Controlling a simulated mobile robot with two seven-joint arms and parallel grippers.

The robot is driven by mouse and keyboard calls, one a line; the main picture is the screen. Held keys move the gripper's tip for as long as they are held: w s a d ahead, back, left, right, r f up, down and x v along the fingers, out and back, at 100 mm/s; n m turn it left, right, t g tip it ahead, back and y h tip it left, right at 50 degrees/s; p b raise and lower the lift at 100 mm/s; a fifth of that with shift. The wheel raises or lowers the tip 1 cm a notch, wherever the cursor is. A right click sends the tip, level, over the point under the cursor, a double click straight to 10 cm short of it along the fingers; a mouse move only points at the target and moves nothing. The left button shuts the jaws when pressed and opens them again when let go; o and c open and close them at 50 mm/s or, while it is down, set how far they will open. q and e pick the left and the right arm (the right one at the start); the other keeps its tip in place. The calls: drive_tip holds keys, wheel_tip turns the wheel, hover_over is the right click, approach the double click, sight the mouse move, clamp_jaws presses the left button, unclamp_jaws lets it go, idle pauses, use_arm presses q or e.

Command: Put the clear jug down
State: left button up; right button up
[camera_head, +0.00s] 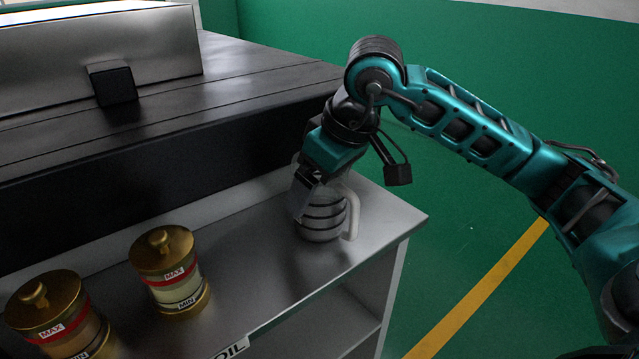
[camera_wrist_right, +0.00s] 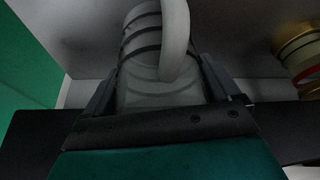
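The clear jug (camera_head: 321,218), greyish with dark bands and a pale handle (camera_head: 352,212), is upright at the right end of the metal counter (camera_head: 285,270). Its base looks at or just above the counter; I cannot tell if it touches. My right gripper (camera_head: 308,195) reaches down onto the jug from above. In the right wrist view, the jug (camera_wrist_right: 140,60) sits between the two fingers of my right gripper (camera_wrist_right: 162,75), which appear closed against its sides. The handle crosses in front of its body. My left gripper is out of view.
Two brass-lidded jars marked MAX and MIN, one nearer (camera_head: 60,315) and one farther (camera_head: 168,270), stand to the left on the counter. A dark raised bench (camera_head: 230,85) rises behind. The counter's right edge is close to the jug.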

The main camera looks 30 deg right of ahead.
drive_tip(key=shift+o, duration=0.8)
use_arm(q)
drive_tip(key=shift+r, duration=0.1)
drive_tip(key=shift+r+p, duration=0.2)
drive_tip(key=shift+p, duration=0.1)
use_arm(e)
drive_tip(key=shift+r, duration=0.25)
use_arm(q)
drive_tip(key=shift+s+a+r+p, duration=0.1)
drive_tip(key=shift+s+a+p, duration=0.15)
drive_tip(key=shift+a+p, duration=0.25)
use_arm(e)
drive_tip(key=v, duration=1.2)
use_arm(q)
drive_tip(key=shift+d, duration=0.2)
use_arm(e)
drive_tip(key=shift+w, duration=0.1)
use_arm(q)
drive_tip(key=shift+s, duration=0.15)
use_arm(e)
drive_tip(key=shift+f, duration=0.1)
